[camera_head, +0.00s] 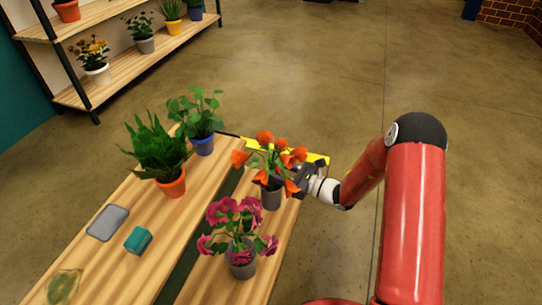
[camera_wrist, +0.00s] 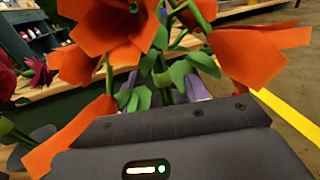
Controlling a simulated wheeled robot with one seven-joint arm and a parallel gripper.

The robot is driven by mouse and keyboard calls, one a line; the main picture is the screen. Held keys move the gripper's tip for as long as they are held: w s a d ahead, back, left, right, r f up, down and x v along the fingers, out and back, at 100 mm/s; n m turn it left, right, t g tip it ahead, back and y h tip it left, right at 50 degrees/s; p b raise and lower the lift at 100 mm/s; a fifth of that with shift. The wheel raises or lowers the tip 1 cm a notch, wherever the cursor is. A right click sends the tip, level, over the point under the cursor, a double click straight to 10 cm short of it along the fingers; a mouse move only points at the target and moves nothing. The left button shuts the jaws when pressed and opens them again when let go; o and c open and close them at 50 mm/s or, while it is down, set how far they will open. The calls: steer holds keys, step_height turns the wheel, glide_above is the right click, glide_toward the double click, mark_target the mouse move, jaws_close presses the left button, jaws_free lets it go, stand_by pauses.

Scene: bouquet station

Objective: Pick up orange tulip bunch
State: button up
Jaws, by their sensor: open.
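The orange tulip bunch (camera_head: 271,158) stands upright in a grey vase (camera_head: 271,196) near the far right end of the wooden table. In the wrist view the orange blooms (camera_wrist: 105,30) and green leaves fill the upper part, very close. My gripper (camera_head: 303,179) is at the right side of the bunch, level with its lower blooms and just above the vase rim. It is open. In the wrist view my gripper body (camera_wrist: 170,140) covers the bottom, and the blooms hang over it.
Pink flowers (camera_head: 240,226) in a grey pot stand just in front of the bunch. A fern (camera_head: 158,148) and a leafy plant in a blue pot (camera_head: 202,145) stand to the left. A teal block (camera_head: 138,240) and grey tray (camera_head: 108,223) lie nearer. Floor on the right is clear.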

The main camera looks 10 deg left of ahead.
mark_target(271, 167)
steer(key=x, duration=0.3)
steer(key=shift+w+a, duration=0.1)
steer(key=shift+r, duration=0.1)
jaws_close()
